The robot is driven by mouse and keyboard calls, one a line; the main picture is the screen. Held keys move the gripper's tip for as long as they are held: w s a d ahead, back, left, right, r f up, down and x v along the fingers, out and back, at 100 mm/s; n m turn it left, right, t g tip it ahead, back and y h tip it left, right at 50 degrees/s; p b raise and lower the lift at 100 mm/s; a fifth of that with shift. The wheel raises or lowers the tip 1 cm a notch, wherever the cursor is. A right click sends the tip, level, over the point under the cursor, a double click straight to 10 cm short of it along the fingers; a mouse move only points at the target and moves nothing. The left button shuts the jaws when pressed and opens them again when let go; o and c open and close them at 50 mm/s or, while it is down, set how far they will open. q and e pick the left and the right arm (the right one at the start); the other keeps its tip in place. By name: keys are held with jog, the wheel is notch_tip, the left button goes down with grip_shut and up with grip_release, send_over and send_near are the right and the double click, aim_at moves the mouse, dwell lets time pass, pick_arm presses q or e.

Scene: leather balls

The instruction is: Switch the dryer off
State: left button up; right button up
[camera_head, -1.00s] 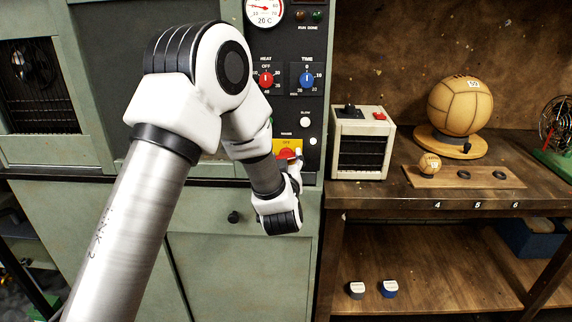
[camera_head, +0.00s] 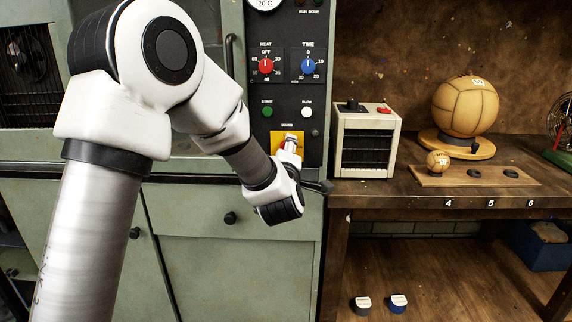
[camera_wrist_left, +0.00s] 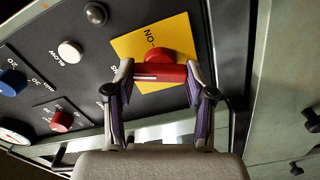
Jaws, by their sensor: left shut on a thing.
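The dryer is the tall grey-green cabinet with a black control panel (camera_head: 287,90). Low on the panel is a yellow plate (camera_head: 298,136) with the red main switch, mostly hidden by my gripper in the head view. In the left wrist view the plate (camera_wrist_left: 178,35) reads "ON", and the red switch (camera_wrist_left: 160,72) has a bar-shaped handle. My left gripper (camera_head: 290,144) is at the plate. In the wrist view its fingers (camera_wrist_left: 159,75) are closed on both ends of the red handle. My right gripper is not in view.
Above the plate are a green START button (camera_head: 267,111), a white BLOW button (camera_head: 307,112), a red HEAT knob (camera_head: 266,65) and a blue TIME knob (camera_head: 308,65). Right is a wooden bench (camera_head: 400,186) with a white box (camera_head: 366,140) and leather balls.

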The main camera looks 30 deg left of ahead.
pick_arm(q)
jog(key=n+b, duration=0.4)
jog(key=shift+f+n, duration=0.1)
jog(key=shift+n, duration=0.2)
dwell(0.4)
jog(key=o, duration=1.2)
jog(key=shift+a, duration=0.1)
jog(key=shift+c, duration=0.2)
jog(key=v, duration=1.2)
